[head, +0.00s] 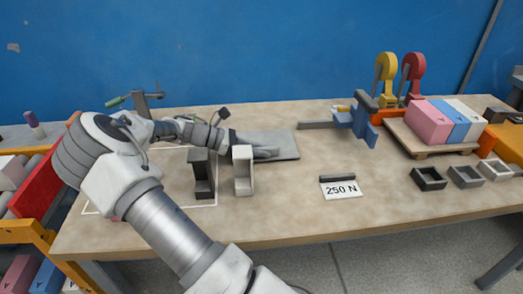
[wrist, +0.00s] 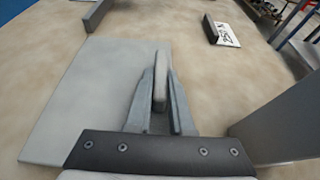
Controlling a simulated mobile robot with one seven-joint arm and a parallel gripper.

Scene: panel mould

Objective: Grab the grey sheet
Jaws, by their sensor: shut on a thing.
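The grey sheet (head: 286,140) lies flat on the table, just behind the white angle block. In the wrist view the sheet (wrist: 75,105) fills the left side. My gripper (head: 266,152) is low over the sheet's near part. In the wrist view my gripper (wrist: 160,85) is shut on a narrow, pale upright piece at the sheet's right edge, which looks like part of the sheet. The lower part of the grip is hidden by the fingers. The sheet appears to rest on the table.
A white angle block (head: 243,172) and a dark one (head: 203,178) stand close in front of my wrist. A "250 N" card (head: 341,190) lies to the right. A blue clamp (head: 352,122) and a pallet (head: 430,148) with coloured blocks stand further right. The middle front is clear.

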